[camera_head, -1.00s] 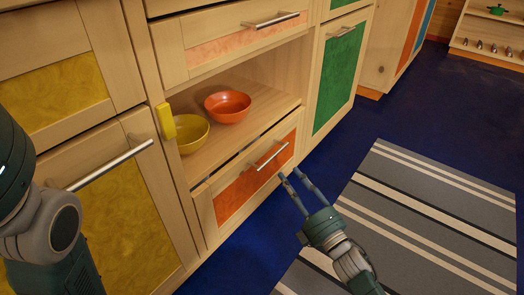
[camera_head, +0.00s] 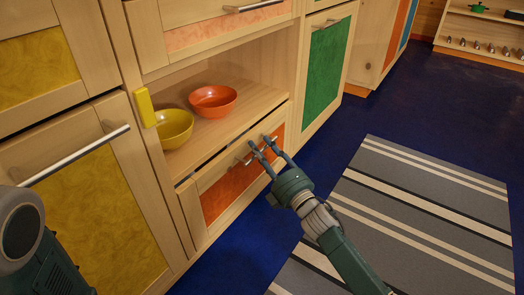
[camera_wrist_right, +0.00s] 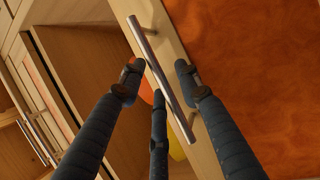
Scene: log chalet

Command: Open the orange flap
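The orange flap (camera_head: 228,190) is the low front with a wooden frame under the open shelf; its orange panel (camera_wrist_right: 262,75) fills the right of the right wrist view. A dark gap shows along its top edge. Its metal bar handle (camera_wrist_right: 148,48) runs slantwise across the wrist view. My right gripper (camera_head: 260,143) is at this handle, which it partly hides in the head view. In the wrist view the gripper (camera_wrist_right: 157,68) is open, with the bar between its spread fingers; I cannot tell whether they touch it. My left gripper is out of view.
A yellow bowl (camera_head: 175,128) and an orange bowl (camera_head: 213,101) stand on the shelf (camera_head: 240,103) above the flap. A yellow door (camera_head: 90,215) is at left, a green door (camera_head: 325,75) at right. Blue floor and a striped rug (camera_head: 410,210) lie in front.

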